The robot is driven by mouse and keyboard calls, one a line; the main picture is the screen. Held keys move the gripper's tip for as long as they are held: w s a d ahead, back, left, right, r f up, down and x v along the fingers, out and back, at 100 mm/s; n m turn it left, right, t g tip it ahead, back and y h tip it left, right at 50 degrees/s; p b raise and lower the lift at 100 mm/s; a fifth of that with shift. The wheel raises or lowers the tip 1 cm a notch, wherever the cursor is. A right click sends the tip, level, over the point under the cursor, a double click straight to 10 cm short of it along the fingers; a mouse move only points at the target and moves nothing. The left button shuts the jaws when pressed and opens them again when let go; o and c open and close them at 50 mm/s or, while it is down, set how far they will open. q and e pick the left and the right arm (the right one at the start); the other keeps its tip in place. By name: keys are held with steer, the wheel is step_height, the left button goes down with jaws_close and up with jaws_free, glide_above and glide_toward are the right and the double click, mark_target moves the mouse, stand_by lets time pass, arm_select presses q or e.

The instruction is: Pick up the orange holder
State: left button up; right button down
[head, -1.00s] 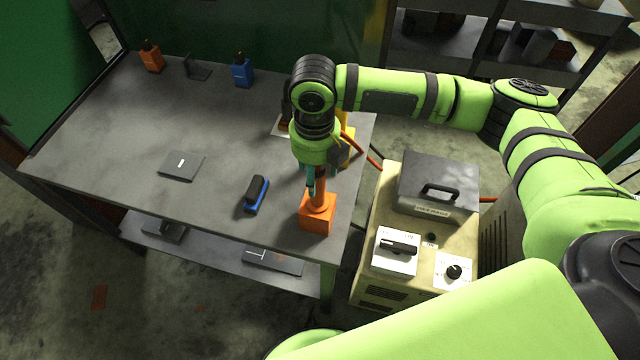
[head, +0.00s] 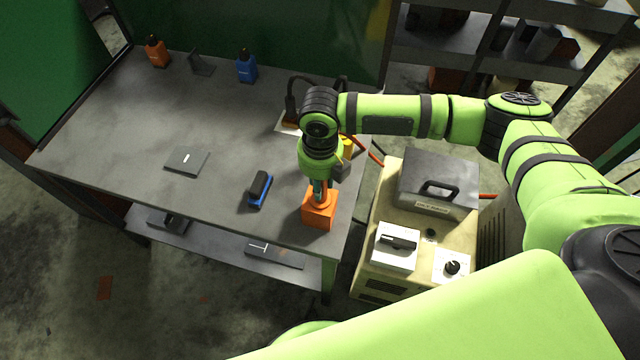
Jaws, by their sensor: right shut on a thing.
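The orange holder (head: 318,212) stands upright on the grey table near its front right corner. It has a block-shaped base, and its narrower upper part is mostly hidden by my gripper. My right gripper (head: 320,188) points down from above and is shut on the upper part of the orange holder. The base looks to be at the tabletop; I cannot tell any gap beneath it. My left gripper is not in view.
A blue-and-black tool (head: 259,189) and a flat dark plate (head: 187,161) lie on the table (head: 130,130). A beige machine (head: 378,270) stands close to the table's right side.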

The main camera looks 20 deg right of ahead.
step_height(320, 180, up, 10)
steer(key=b, duration=0.2)
steer(key=shift+f+b, duration=0.2)
steer(key=shift+b, duration=0.1)
steer(key=shift+r, duration=0.25)
stand_by(0.6)
